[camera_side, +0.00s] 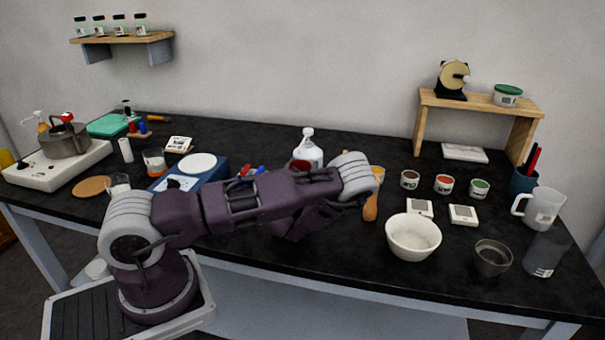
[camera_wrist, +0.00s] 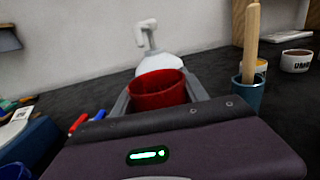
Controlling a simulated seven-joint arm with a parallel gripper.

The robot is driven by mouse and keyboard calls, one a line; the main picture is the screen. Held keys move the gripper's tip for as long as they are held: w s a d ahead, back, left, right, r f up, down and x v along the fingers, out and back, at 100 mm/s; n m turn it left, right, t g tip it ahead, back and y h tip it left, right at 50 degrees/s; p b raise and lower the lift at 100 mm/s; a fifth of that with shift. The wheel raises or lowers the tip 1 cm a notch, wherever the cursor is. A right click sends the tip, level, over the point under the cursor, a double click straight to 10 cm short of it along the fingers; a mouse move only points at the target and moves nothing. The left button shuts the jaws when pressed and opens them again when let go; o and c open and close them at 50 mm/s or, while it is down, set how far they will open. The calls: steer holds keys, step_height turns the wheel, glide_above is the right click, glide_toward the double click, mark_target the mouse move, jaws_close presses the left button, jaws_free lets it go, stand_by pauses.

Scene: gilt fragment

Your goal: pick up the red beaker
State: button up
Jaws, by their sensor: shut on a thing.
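The red beaker (camera_wrist: 158,92) is between the two fingers of my gripper (camera_wrist: 160,98) in the wrist view, its open rim facing up and slightly toward the camera. My gripper is shut on it. In the side view only a small dark red part of the beaker (camera_side: 300,164) shows above my arm, and the arm hides the gripper's fingers. The beaker's base is hidden in both views, so I cannot tell whether it touches the table.
A white spray bottle (camera_side: 308,150) stands close behind the beaker. A blue cup with a wooden handle (camera_wrist: 248,92) stands to the right in the wrist view. Red and blue pens (camera_wrist: 88,121) lie to the left. A white bowl (camera_side: 413,237) is at front right.

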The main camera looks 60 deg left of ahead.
steer(key=shift+r, duration=0.5)
steer(key=v, duration=1.8)
steer(key=shift+r, duration=0.1)
stand_by(0.5)
